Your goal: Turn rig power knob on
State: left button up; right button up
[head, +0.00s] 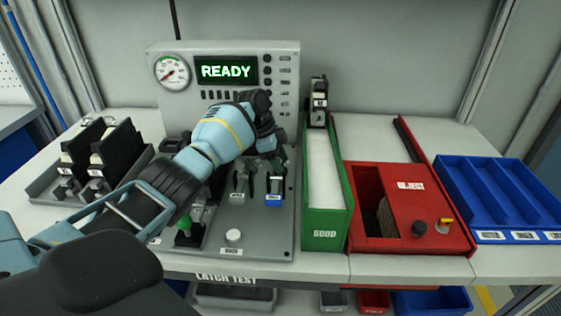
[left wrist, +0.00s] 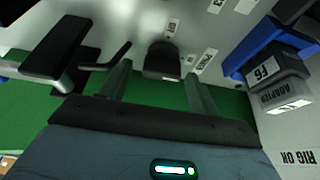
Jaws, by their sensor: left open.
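The grey test rig stands at the back of the bench; its panel (head: 215,110) has a lit green READY display (head: 226,71). My left gripper (head: 274,148) is over the rig's right side, its fingertips mostly hidden by the hand and wrist. In the left wrist view the open left gripper (left wrist: 158,72) has one finger on each side of a dark knob (left wrist: 162,60) with small white labels beside it. This appears to be the power knob; I cannot tell whether the fingers touch it. In the head view it is hidden behind my arm. My right gripper is not in view.
To the right stand a green bin (head: 327,228), a red box (head: 440,210) and a blue tray (head: 497,193). A dark rack (head: 75,187) stands left.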

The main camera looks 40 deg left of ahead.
pick_arm(q)
jog(key=v, duration=0.7)
jog(key=shift+a+r, duration=0.15)
jog(key=shift+r, duration=0.2)
jog(key=shift+s+f, duration=0.1)
jog(key=shift+s, duration=0.05)
